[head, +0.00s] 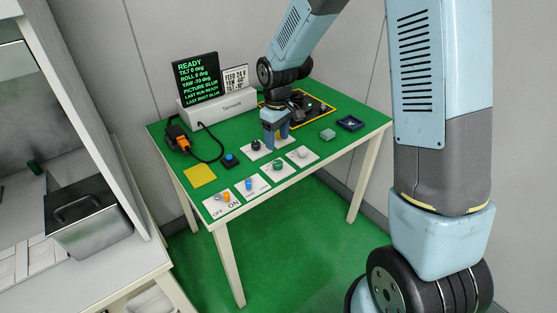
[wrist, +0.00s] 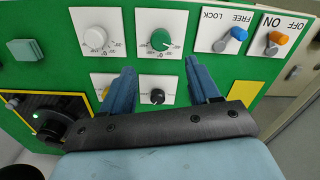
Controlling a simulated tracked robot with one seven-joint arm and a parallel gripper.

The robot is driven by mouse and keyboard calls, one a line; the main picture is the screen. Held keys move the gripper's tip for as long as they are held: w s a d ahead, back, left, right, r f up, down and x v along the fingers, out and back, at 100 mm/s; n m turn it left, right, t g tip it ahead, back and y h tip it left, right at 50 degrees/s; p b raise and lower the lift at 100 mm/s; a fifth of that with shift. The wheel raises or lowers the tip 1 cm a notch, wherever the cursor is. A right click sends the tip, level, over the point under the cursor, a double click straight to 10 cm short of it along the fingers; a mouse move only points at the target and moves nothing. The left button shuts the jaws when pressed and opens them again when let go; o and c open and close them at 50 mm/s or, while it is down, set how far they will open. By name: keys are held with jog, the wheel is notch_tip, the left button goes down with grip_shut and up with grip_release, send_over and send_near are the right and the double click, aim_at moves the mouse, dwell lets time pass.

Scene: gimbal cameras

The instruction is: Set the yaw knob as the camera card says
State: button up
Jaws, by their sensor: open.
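Three dial knobs stand out on white plates: a white knob (wrist: 96,37), a green knob (wrist: 160,39) and a black knob (wrist: 157,96). I cannot read which is the yaw knob. My gripper (head: 275,140) is open and pointing down over the back row of plates. In the wrist view the black knob shows between its two blue fingers, with no visible contact. Another, yellowish knob (wrist: 105,94) is partly hidden by the left finger. The camera card (head: 235,80) stands by the display (head: 196,77); it starts "FEED 24 V", its lower lines are unclear. The display reads READY and YAW -70 deg.
The green table (head: 345,135) also holds a blue lever (wrist: 238,33) marked FREE/LOCK, an orange ON/OFF switch (wrist: 279,39), a yellow square (head: 200,174), a blue button (head: 229,160), and a black device (head: 312,108) on a yellow-edged pad. A cabled orange connector (head: 180,138) lies at left.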

aim_at(277, 161)
notch_tip(277, 161, down, 10)
jog(key=shift+r, duration=0.2)
dwell(0.3)
